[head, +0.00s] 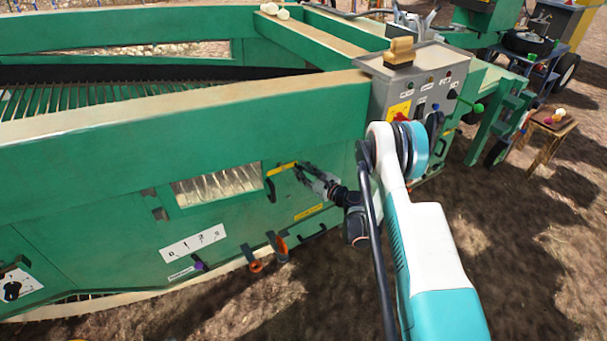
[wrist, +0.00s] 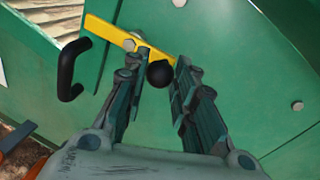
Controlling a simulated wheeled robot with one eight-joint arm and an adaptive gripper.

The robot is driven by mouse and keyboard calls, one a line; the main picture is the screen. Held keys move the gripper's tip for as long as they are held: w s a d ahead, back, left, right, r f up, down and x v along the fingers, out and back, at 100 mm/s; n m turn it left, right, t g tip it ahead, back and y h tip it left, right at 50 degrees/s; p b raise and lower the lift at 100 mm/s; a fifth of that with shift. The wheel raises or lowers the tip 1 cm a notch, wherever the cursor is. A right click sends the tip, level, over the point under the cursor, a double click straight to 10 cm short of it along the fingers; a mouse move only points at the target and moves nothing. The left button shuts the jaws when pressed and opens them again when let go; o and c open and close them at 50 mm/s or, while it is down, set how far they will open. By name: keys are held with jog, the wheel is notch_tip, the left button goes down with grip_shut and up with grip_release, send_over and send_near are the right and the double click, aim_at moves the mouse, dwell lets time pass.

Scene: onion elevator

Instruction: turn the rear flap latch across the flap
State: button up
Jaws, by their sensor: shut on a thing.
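The rear flap latch is a yellow bar (wrist: 108,32) with a round black knob (wrist: 160,74). It also shows on the green side panel in the head view (head: 281,169). In the wrist view it slants from upper left to lower right, and its left end appears to reach over the edge of the flap (wrist: 103,62), above the black flap handle (wrist: 68,70). My gripper (wrist: 160,75) is shut on the latch knob, with one finger on each side. The gripper also shows in the head view (head: 305,175). The fingers partly hide the bar's lower right end.
Orange-and-black hooks (head: 280,246) and a numbered scale plate (head: 192,243) are lower on the panel. A grey control box (head: 410,85) stands above right. Bare ground lies in front.

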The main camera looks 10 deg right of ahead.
jog(key=o, duration=1.1)
